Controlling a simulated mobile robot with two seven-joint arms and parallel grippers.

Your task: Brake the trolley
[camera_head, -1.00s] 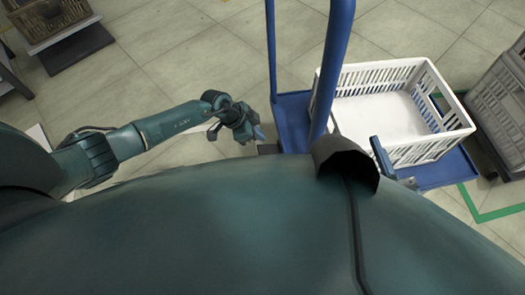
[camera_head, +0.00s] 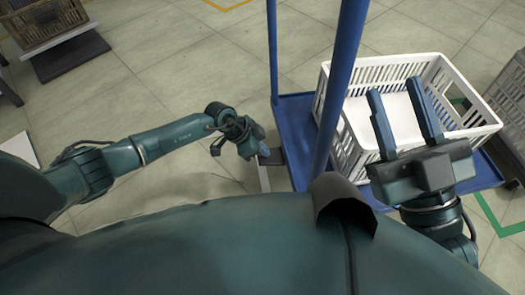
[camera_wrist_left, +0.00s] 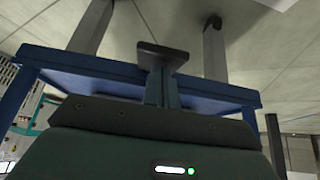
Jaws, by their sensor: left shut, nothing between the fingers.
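The blue trolley (camera_head: 290,112) stands ahead of me, with tall blue posts and a white crate on its deck. A dark flat pedal (camera_head: 271,157) sticks out at its near left edge. In the left wrist view the dark pedal (camera_wrist_left: 163,54) lies just beyond my left fingertips, in front of the blue trolley deck (camera_wrist_left: 90,68). My left gripper (camera_head: 258,146) is shut and empty, right beside the pedal; I cannot tell whether they touch. My right gripper (camera_head: 404,108) is open and empty, in front of and above the crate's near side.
The white slatted crate (camera_head: 362,82) fills the trolley's right part. A grey crate (camera_head: 508,100) stands at the right edge. A brown crate (camera_head: 45,22) on a dark base is at the far left. The tiled floor between is clear.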

